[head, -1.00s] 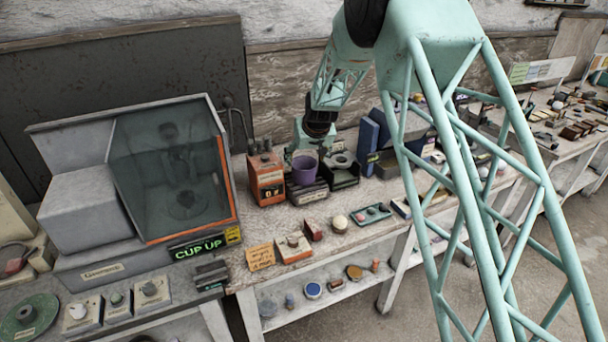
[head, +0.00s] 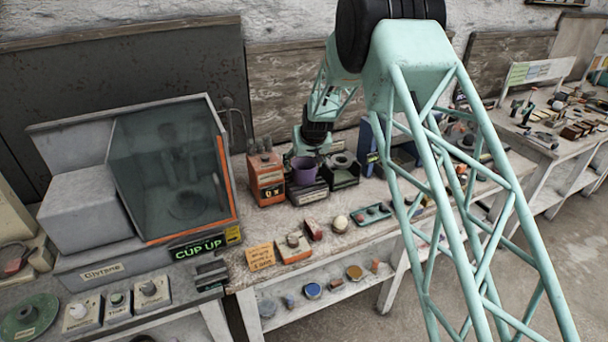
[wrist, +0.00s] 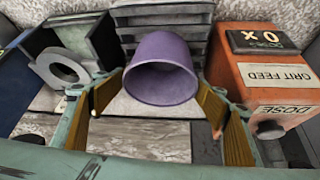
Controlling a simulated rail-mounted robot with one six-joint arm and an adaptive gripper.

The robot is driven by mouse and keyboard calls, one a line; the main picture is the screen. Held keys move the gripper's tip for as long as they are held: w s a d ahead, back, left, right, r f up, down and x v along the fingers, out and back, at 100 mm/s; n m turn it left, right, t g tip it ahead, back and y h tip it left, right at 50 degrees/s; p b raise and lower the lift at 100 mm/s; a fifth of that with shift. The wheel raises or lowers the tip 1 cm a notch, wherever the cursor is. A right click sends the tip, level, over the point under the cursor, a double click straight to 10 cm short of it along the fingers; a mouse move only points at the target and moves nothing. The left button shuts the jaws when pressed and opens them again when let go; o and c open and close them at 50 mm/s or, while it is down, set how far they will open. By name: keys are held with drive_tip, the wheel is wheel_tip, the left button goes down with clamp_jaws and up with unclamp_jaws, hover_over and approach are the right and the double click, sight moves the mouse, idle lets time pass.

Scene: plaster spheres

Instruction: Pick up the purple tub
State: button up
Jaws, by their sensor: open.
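The purple tub (head: 304,174) stands upright on a dark stand on the bench, just right of an orange box. In the wrist view the tub (wrist: 162,72) is in the upper middle, its open mouth facing the camera. My gripper (wrist: 161,88) is open, with one tan-padded finger on each side of the tub.
The orange box (head: 266,180), labelled GRIT FEED in the wrist view, stands close on the left in the head view. A dark holder with a grey ring (wrist: 64,68) is close on the other side. A glass-fronted machine (head: 170,170) stands farther left.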

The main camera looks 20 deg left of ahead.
drive_tip(key=shift+c, duration=0.2)
drive_tip(key=c, duration=0.6)
drive_tip(key=shift+r, duration=0.2)
drive_tip(key=shift+c, duration=0.2)
wheel_tip(320, 180, up, 10)
drive_tip(key=shift+f, duration=0.15)
idle(0.4)
idle(0.6)
